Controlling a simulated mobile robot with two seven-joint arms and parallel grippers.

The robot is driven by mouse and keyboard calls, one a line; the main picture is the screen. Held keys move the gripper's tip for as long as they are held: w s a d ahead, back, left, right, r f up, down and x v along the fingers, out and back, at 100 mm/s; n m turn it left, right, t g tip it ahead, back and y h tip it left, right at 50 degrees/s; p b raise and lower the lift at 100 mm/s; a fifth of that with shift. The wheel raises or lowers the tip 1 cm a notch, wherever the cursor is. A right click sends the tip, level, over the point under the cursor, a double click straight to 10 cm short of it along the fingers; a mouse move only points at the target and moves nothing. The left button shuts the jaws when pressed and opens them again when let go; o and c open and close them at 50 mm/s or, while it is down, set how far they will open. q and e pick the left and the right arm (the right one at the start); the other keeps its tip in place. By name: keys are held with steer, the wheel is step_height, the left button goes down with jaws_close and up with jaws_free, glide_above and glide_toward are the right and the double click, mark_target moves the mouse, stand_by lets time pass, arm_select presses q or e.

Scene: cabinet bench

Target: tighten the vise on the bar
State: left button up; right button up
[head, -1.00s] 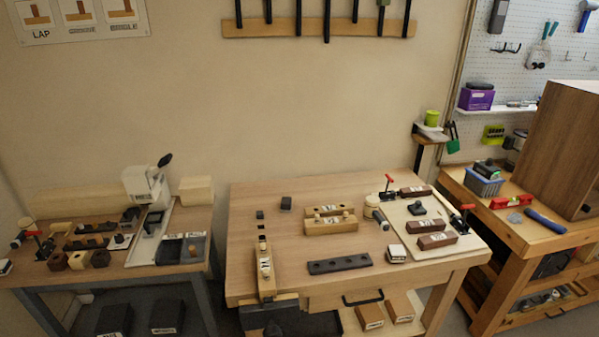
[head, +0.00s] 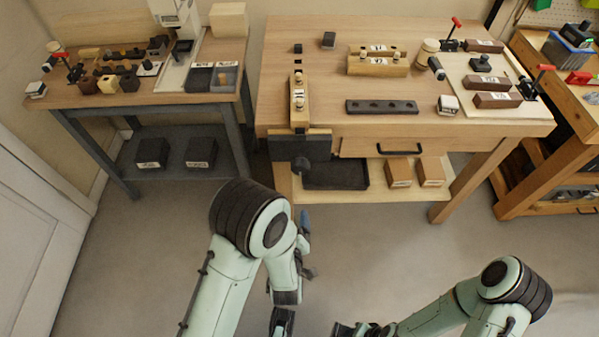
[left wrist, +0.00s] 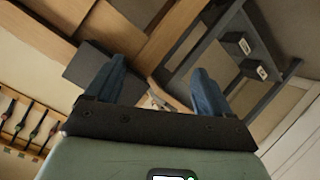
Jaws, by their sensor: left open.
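The vise (head: 300,148) is a dark grey block on the front left edge of the middle bench, with a round knob low on its front. A light wooden bar (head: 299,88) with a label and small knobs lies on the bench top just behind it; I cannot tell how tightly the jaws sit. In the left wrist view a dark grey plate, likely the vise (left wrist: 83,62), lies beyond the fingers. My left gripper (head: 305,245) has blue fingers, is open and empty, and is below and in front of the vise, apart from it. It also shows in the left wrist view (left wrist: 157,88). My right gripper (head: 345,330) is cut off by the bottom edge.
The bench (head: 420,128) carries a dark strip with holes (head: 381,107), wooden blocks and a pale board with clamps. A drawer handle (head: 400,150) and a shelf with a dark tray (head: 335,175) are below. A side table (head: 110,98) stands left. The floor in front is clear.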

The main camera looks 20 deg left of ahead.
mark_target(299, 170)
arm_select(q)
step_height(299, 170, up, 8)
steer(key=w+d+n+t+y+b, duration=0.2)
steer(key=t, duration=0.2)
steer(key=x, duration=1.2)
steer(key=shift+w+r, duration=0.15)
steer(key=shift+w, duration=0.15)
arm_select(e)
steer(key=f, duration=0.1)
steer(key=w+f, duration=0.1)
steer(key=f, duration=0.1)
steer(key=shift+w, duration=0.15)
arm_select(q)
steer(key=c, duration=1)
